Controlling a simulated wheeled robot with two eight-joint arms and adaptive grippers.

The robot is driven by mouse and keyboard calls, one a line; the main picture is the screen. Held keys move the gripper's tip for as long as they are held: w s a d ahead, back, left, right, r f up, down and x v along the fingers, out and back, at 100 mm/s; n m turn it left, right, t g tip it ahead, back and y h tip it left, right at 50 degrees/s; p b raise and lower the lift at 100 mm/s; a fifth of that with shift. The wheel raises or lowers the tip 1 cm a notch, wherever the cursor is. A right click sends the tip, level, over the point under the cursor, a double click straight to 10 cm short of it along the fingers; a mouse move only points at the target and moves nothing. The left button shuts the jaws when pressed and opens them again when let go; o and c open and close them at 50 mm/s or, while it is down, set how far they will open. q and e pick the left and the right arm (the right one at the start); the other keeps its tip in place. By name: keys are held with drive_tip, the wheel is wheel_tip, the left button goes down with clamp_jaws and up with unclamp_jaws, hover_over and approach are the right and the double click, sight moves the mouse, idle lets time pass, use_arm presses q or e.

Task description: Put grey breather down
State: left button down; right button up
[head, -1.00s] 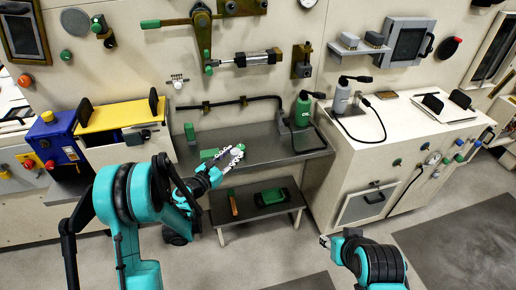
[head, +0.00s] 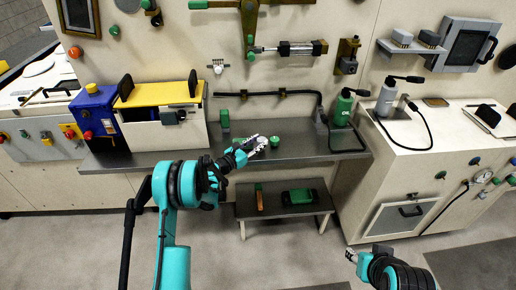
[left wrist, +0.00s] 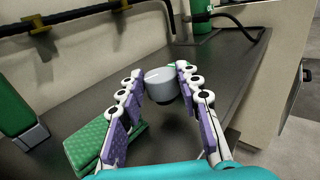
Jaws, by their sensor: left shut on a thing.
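The grey breather (left wrist: 160,84) is a short grey cylinder with a darker underside, held between the fingertips of my left gripper (left wrist: 162,82) in the left wrist view. In the head view, my left gripper (head: 257,144) is over the dark grey bench (head: 310,143); the breather is too small there to make out clearly. Whether the breather touches the bench is unclear. My right gripper (head: 351,257) is low at the lower right, away from the bench; its fingers are too small to read.
A small green-topped piece (head: 275,135) stands just beyond my left gripper. A green pad stack (left wrist: 92,146) lies left of the fingers. A green bottle (head: 342,108) stands at the bench's right end. A low stool (head: 285,211) is below; bare bench lies to the right.

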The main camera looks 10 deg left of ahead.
use_arm(q)
drive_tip(key=shift+f, duration=0.9)
drive_tip(key=shift+r, duration=0.1)
use_arm(e)
drive_tip(key=shift+f, duration=0.45)
use_arm(q)
drive_tip(key=c, duration=1)
unclamp_jaws()
drive_tip(key=shift+c, duration=0.2)
